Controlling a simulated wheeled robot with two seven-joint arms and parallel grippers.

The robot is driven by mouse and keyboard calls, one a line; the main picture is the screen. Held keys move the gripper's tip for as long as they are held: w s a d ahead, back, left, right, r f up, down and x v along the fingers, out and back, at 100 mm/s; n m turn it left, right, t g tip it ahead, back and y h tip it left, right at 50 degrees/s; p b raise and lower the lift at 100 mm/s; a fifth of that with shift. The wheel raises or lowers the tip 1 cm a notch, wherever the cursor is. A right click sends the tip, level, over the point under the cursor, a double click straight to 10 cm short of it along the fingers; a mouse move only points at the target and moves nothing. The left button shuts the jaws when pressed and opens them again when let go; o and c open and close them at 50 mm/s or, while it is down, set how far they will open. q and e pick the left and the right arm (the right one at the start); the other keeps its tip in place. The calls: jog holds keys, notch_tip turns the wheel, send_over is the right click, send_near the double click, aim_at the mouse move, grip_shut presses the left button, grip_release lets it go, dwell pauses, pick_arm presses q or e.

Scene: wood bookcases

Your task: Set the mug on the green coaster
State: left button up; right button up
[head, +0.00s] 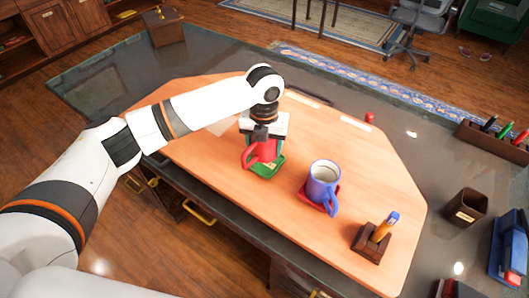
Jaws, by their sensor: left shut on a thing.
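A red mug (265,152) is held upright by my left gripper (263,133), which comes down on it from above and hides its rim. The mug is at or just above the green coaster (270,173), whose front part shows below it; I cannot tell whether the two touch. The mug's handle points to the left and front. A blue mug (321,183) stands upright on a red coaster (308,199) to the right, its handle toward the front. My right gripper is not in view.
Both coasters are on a light wooden board (215,163) on a dark desk (455,165). A small dark holder (368,246) stands front right on the board. A dark cup (466,206) and a pen tray (487,139) are at the right. The board's left part is clear.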

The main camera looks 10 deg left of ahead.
aim_at(264, 153)
pick_arm(q)
jog(key=shift+f, duration=1.7)
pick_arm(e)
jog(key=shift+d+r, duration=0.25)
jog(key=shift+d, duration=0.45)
pick_arm(q)
jog(key=shift+f, duration=0.1)
jog(key=o, duration=1.2)
jog(key=shift+c, duration=0.2)
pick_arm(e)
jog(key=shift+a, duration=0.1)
pick_arm(q)
jog(key=shift+r, duration=0.55)
notch_tip(264, 153, up, 11)
jog(key=b, duration=0.1)
jog(key=shift+b, duration=0.3)
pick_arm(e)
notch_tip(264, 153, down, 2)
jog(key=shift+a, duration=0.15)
pick_arm(q)
jog(key=shift+r, duration=0.1)
